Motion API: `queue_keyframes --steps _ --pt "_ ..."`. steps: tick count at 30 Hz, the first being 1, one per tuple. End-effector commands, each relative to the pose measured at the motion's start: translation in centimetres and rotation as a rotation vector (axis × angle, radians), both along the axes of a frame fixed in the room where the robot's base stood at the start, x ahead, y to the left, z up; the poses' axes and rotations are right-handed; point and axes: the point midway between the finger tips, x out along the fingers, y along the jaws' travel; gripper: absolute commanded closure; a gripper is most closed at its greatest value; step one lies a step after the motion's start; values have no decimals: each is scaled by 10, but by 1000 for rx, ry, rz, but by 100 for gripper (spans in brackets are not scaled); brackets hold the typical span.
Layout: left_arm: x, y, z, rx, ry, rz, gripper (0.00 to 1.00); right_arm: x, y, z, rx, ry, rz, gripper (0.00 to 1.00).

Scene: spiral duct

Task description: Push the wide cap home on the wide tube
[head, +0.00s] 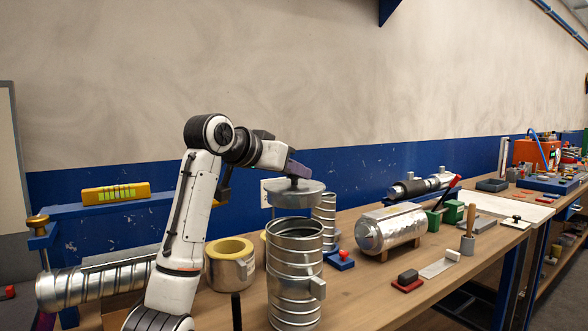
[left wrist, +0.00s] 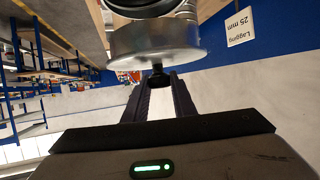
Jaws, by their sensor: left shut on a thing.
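The wide cap (head: 296,196) is a round grey metal lid with a knob on top. My left gripper (head: 292,178) is shut on the cap's knob, fingers pointing down. In the head view the cap hangs over the wide tube (head: 294,275), an upright ribbed metal duct, with a visible gap between the cap and the tube's open rim. In the left wrist view the cap (left wrist: 153,42) shows beyond the fingertips (left wrist: 157,88), which hold its dark knob. Part of a metal tube (left wrist: 150,6) shows beyond the cap. My right gripper is out of view.
A yellow-lined metal ring (head: 230,272) stands left of the wide tube. A narrower ribbed tube (head: 325,212) stands behind. A metal cylinder (head: 390,230) lies right, past a blue-and-red item (head: 340,259). A long spiral duct (head: 90,283) lies left.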

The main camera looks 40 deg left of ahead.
Motion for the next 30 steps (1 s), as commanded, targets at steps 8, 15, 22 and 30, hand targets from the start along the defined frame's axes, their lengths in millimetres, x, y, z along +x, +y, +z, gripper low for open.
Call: queue_keyframes --steps 8,15,22,30 --pt "0 0 -29 0 -3 1 100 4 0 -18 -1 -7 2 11" --pt "0 1 -46 1 -2 2 100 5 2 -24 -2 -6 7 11" --pt "0 0 -47 0 -3 1 100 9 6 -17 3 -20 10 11" --pt "0 0 -47 0 -3 1 100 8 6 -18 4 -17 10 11"
